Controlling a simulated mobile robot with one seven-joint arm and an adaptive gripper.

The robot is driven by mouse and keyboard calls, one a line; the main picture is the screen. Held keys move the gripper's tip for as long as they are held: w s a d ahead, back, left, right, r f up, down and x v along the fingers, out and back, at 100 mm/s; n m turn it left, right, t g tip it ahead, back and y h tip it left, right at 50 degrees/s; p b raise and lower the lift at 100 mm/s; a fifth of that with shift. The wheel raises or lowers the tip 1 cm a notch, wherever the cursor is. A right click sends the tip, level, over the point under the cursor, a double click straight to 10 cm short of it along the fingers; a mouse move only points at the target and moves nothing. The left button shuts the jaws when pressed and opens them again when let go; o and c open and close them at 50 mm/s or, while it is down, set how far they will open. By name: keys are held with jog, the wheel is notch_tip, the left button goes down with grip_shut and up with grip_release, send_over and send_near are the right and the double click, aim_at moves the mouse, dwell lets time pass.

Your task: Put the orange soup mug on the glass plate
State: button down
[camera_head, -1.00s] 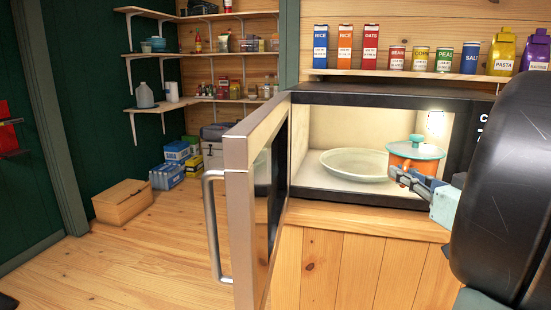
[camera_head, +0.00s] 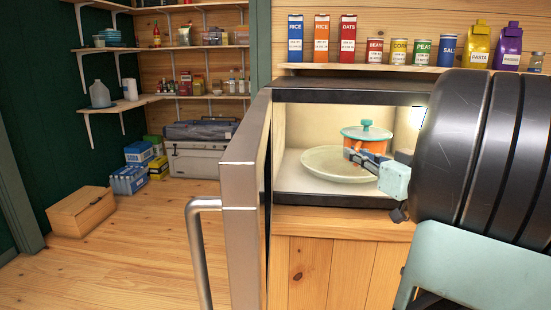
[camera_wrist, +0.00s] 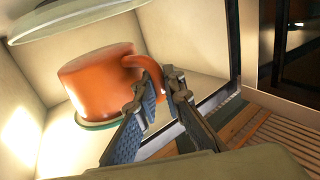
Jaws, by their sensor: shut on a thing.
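The orange soup mug (camera_head: 381,145) with its teal lid (camera_head: 366,132) is inside the open microwave, over the back right part of the pale glass plate (camera_head: 318,166). In the wrist view the mug (camera_wrist: 95,80) appears upside down, its lid rim low in the picture and the plate (camera_wrist: 75,20) at the top left, with a gap between mug and plate. My gripper (camera_head: 352,155) reaches in from the right. In the wrist view its fingers (camera_wrist: 162,88) are shut on the mug's handle. The mug hides the plate's back right edge.
The microwave door (camera_head: 241,180) stands open on the left, with its handle toward me. The microwave's side wall is close to the right of my gripper. A shelf (camera_head: 400,69) with boxes, cans and bags runs above the microwave. The floor at left is mostly clear.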

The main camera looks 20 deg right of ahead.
jog(key=w+d+p, duration=0.1)
jog(key=w+d, duration=0.6)
jog(key=w, duration=0.5)
notch_tip(320, 180, down, 6)
jog(key=shift+s+d+r, duration=0.1)
jog(key=shift+f, duration=0.45)
jog(key=c, duration=2.4)
grip_release()
jog(key=shift+f, duration=0.2)
jog(key=o, duration=0.4)
jog(key=shift+c, duration=0.2)
jog(key=shift+r, duration=0.1)
jog(key=s, duration=1.1)
jog(key=shift+s+d+b, duration=0.25)
jog(key=shift+s+b, duration=0.1)
jog(key=shift+s, duration=0.05)
